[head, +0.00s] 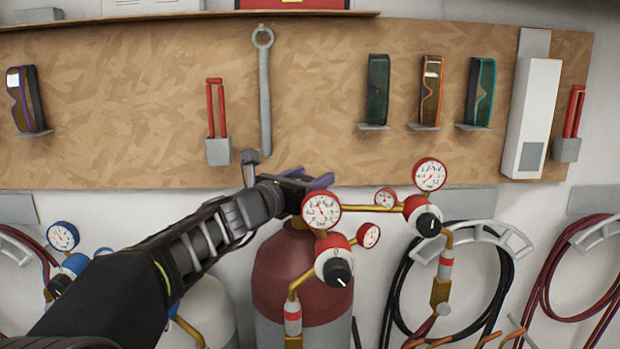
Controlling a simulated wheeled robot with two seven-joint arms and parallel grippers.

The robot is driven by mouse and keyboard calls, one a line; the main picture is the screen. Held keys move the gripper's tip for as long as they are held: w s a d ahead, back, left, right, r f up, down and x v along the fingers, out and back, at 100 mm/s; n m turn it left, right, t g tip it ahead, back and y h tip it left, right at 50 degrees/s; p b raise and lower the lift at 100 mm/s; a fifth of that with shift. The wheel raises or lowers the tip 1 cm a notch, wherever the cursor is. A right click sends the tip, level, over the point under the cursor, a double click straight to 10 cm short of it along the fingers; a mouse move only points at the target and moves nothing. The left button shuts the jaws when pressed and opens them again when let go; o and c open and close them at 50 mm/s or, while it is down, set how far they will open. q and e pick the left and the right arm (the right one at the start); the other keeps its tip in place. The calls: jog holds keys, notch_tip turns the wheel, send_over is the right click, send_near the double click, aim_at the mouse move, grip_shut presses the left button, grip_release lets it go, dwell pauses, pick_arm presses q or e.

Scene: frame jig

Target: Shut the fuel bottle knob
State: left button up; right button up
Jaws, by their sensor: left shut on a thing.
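The red-topped bottle (290,265), which I take to be the fuel bottle, stands upright against the wall in the lower middle. Its regulator has a white dial gauge (321,210) and a black regulator knob (338,272) with a white mark. My left gripper (310,181) is at the top of this bottle, just above and left of the gauge. It is shut on the bottle's top knob, which the fingers and wrist hide. How far the knob is turned cannot be seen. My right gripper is not in view.
A second regulator with a gauge (430,174) and black knob (428,224) sits to the right, joined by a brass pipe. A blue regulator (75,264) is at left. Hoses (400,285) hang at right. Goggles (377,90) and a wrench (264,95) hang on the board.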

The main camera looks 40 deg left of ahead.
pick_arm(q)
jog(key=c, duration=0.5)
jog(key=shift+d+r+m+h+p, duration=0.2)
jog(key=shift+m+h+p, duration=0.3)
jog(key=shift+h+p, duration=0.35)
jog(key=m+g+h+p, duration=0.1)
jog(key=m+h+p, duration=0.1)
jog(key=m+g+h+p, duration=0.1)
jog(key=m+h+p, duration=0.1)
jog(key=h+p, duration=0.1)
jog(key=d+m+h+p, duration=0.1)
jog(key=h+p, duration=0.2)
jog(key=shift+s+d+m+g+h, duration=0.1)
jog(key=shift+s+m+g+h, duration=0.15)
jog(key=shift+m+g, duration=0.15)
jog(key=shift+s+d+f+m+g+h+p, duration=0.1)
jog(key=shift+d+m+g+h+p, duration=0.05)
jog(key=shift+m+g+h+p, duration=0.55)
jog(key=shift+s+d+f+m+g+h+p, duration=0.1)
jog(key=shift+m+g+h+p, duration=0.35)
jog(key=shift+h+p, duration=0.35)
jog(key=o, duration=1.4)
